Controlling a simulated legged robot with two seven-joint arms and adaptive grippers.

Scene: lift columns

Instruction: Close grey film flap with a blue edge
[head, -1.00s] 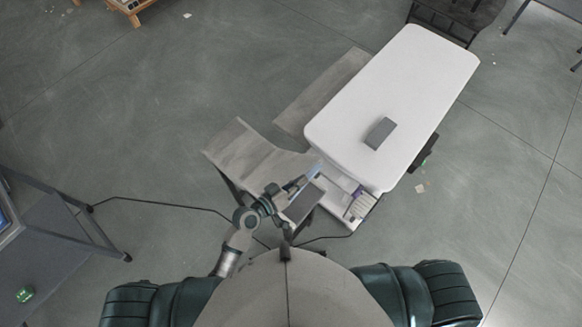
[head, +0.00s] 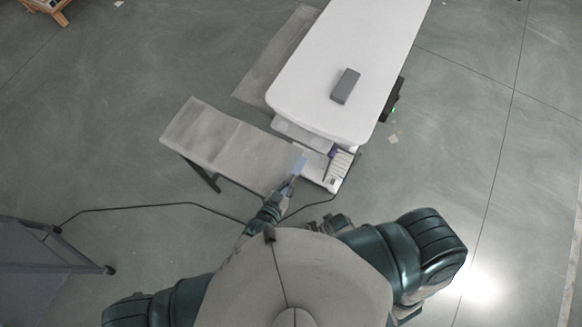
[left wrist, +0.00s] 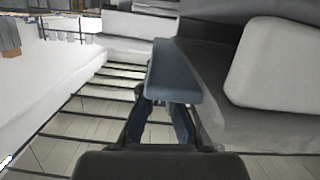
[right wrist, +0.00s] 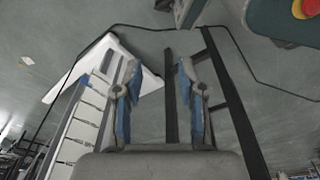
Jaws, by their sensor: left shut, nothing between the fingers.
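The grey flap (head: 230,145) reaches out to the left of the white-topped unit in the head view, looking flat. Its blue edge (head: 299,165) is at its right end, by the unit's open front. My left gripper (head: 291,181) is shut and empty, just below that blue edge. In the left wrist view a blue-grey bar (left wrist: 172,75), seemingly that edge, lies just beyond the left fingers (left wrist: 165,112) and partly hides their tips. Whether they touch cannot be told. My right gripper (right wrist: 155,80) is open and empty, with blue-padded fingers apart.
The white top (head: 340,75) carries a small dark grey block (head: 345,86). A white slotted tray (head: 340,165) shows at its front right. A black cable (head: 150,206) crosses the floor. A dark framed stand (head: 50,255) is at lower left. Floor at right is clear.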

